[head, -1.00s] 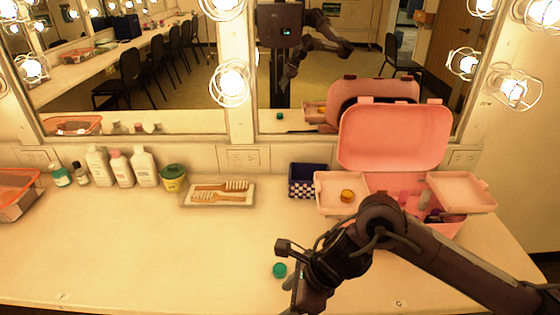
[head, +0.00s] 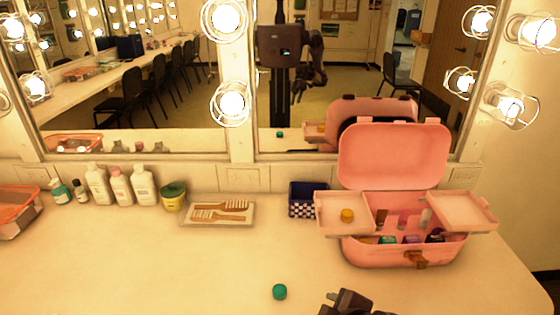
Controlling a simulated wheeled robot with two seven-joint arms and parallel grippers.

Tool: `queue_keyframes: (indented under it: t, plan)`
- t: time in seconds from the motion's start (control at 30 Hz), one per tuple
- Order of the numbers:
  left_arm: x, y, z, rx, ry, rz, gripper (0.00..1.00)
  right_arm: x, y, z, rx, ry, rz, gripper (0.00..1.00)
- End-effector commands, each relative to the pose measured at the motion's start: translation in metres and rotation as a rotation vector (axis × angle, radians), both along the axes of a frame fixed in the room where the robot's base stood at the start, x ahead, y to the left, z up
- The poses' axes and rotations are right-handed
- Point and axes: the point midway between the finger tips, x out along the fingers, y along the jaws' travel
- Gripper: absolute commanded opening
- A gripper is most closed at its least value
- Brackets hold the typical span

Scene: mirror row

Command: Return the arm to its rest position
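One of my arms shows only as a dark link (head: 348,302) at the bottom edge, right of centre in the head view. Its gripper fingers cannot be made out there. My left gripper is not in view. The mirror (head: 320,85) reflects my dark body and an arm hanging beside it. The counter (head: 150,255) in front is clear of my arms except at that bottom edge.
An open pink case (head: 393,155) stands at the right with a yellow jar (head: 347,215) in its left tray. A green jar (head: 279,292) sits near the counter front, left of my arm. A comb tray (head: 187,218), a checkered box (head: 302,207) and bottles (head: 143,185) line the back.

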Motion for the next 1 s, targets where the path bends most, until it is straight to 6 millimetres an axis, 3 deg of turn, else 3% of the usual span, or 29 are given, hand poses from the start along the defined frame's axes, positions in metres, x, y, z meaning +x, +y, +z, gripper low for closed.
queue_keyframes:
  t: [0.1,0.43,0.77,0.87,1.0]
  plan:
    - [0.001,0.000,0.000,-0.001,-0.003,0.000,0.36,-0.028,-0.038,-0.022,0.110,0.170,-0.293,0.55]
    - [0.002,-0.001,0.000,-0.001,-0.004,0.000,0.36,-0.103,-0.104,-0.056,0.276,0.473,-0.904,0.55]
    - [0.003,-0.001,0.000,-0.001,-0.005,-0.001,0.36,-0.083,-0.099,-0.155,0.254,0.501,-0.894,0.55]
    - [0.003,-0.001,0.000,-0.001,-0.004,-0.001,0.36,-0.082,-0.098,-0.193,0.247,0.513,-0.894,0.55]
    - [0.002,-0.001,0.000,-0.001,-0.004,-0.001,0.36,-0.090,-0.098,-0.264,0.232,0.538,-0.892,0.55]
